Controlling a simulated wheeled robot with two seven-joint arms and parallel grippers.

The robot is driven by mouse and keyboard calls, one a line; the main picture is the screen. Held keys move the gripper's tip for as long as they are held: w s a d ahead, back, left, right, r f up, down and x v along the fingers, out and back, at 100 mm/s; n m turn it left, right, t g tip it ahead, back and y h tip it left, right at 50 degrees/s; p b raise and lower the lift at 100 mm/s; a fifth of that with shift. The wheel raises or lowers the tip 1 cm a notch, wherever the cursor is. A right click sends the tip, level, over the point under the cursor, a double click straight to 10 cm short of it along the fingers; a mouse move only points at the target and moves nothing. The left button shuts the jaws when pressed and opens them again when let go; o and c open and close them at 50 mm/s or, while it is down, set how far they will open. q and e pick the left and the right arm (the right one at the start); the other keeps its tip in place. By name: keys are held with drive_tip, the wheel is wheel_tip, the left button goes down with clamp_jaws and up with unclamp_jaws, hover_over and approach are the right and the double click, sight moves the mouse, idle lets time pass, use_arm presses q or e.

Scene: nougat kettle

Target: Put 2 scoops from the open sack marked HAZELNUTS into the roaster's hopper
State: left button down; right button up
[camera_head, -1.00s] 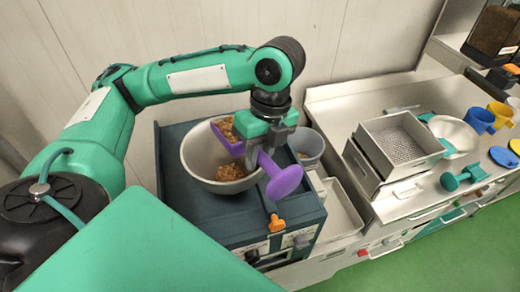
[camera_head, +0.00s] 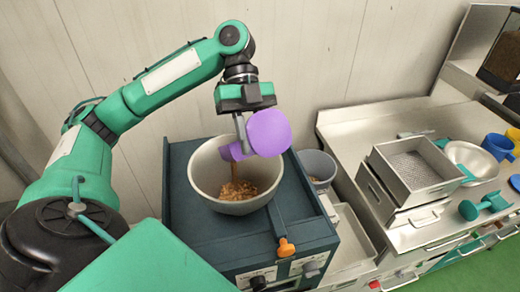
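My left gripper (camera_head: 241,130) is above the roaster's hopper, shut on a purple scoop (camera_head: 268,132). The scoop is tipped over, its round end flange facing the camera. A brown stream of nuts falls below it into the hopper. The hopper (camera_head: 202,175) is a wide grey bowl on top of the dark blue roaster (camera_head: 190,232). A heap of brown nuts (camera_head: 240,194) lies in its bottom. No sack marked HAZELNUTS can be seen. My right gripper is out of view.
A grey bucket (camera_head: 323,160) stands right of the roaster. An orange-knobbed lever (camera_head: 286,247) is at the roaster's front. A square metal sieve box (camera_head: 376,160), white bowl (camera_head: 462,152), teal scoop (camera_head: 470,210) and blue mug (camera_head: 500,143) stand on the right counter. A dark-brown-filled bin (camera_head: 505,55) is top right.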

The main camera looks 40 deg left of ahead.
use_arm(q)
drive_tip(key=a+r+h, duration=0.1)
drive_tip(key=w+a+r+g+h, duration=0.1)
drive_tip(key=a+r+h, duration=0.1)
drive_tip(key=shift+w+a+g+p, duration=0.3)
drive_tip(key=shift+a+g+p, duration=0.1)
drive_tip(key=shift+w+a+r+m+h, duration=0.15)
drive_tip(key=shift+a+r+m+h, duration=0.15)
drive_tip(key=shift+a+r+h, duration=0.15)
drive_tip(key=shift+d, duration=0.1)
drive_tip(key=shift+r+n+t+y+p, duration=0.25)
drive_tip(key=shift+r+t+y+p, duration=0.7)
drive_tip(key=shift+y, duration=1)
drive_tip(key=shift+r+n+t+y+p, duration=0.3)
drive_tip(key=shift+r+t+y+p, duration=0.65)
drive_tip(key=shift+y, duration=1)
drive_tip(key=shift+r+n+t+y+p, duration=0.25)
drive_tip(key=shift+r+t+y+p, duration=0.4)
drive_tip(key=shift+y+p, duration=0.9)
drive_tip(key=shift+f+y+b, duration=0.15)
drive_tip(key=shift+y+b, duration=0.25)
